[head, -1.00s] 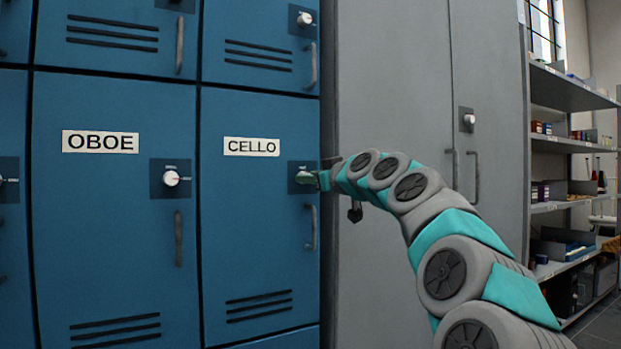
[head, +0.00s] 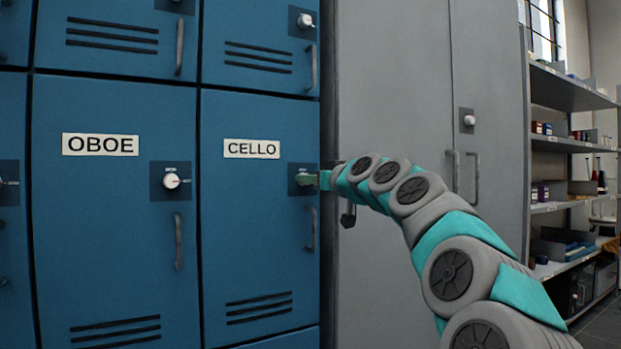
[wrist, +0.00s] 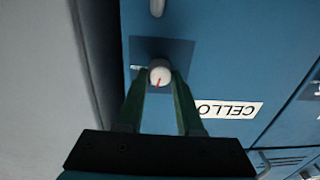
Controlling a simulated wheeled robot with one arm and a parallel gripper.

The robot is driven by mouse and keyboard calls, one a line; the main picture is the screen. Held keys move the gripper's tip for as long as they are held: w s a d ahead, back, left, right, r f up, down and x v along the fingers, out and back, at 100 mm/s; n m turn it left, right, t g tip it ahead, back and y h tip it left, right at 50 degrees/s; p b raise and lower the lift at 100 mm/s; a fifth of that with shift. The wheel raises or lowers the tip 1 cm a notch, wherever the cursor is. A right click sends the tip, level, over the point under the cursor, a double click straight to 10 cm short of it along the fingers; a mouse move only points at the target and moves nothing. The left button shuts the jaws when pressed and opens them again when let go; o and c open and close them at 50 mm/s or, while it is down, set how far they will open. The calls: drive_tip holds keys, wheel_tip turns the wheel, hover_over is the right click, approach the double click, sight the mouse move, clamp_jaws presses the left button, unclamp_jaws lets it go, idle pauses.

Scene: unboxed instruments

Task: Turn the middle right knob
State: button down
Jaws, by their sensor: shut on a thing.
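The middle right knob is the round white knob (wrist: 160,75) with a red mark on the blue CELLO locker door (head: 255,200). It sits on a dark square plate (wrist: 183,52). My gripper (head: 304,179) reaches it from the right in the head view, where its fingers hide most of the knob. In the wrist view the two green fingers of my gripper (wrist: 160,80) stand on either side of the knob and are shut on it. The red mark points down and slightly left in that view, where the CELLO label (wrist: 228,110) appears upside down.
The OBOE locker (head: 100,230) with its own knob (head: 171,181) is to the left. The CELLO door handle (head: 312,229) hangs below my gripper. A tall grey cabinet (head: 390,80) stands right behind my arm, with open shelves (head: 570,90) farther right.

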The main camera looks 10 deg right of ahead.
drive_tip(key=shift+f+m+h+p, duration=0.1)
drive_tip(key=shift+m+h+p, duration=0.2)
drive_tip(key=shift+m+p, duration=5.9)
drive_tip(key=m+b, duration=0.3)
drive_tip(key=shift+d+m, duration=0.1)
drive_tip(key=shift+m, duration=0.2)
drive_tip(key=c, duration=0.5)
unclamp_jaws()
drive_tip(key=shift+c, duration=0.2)
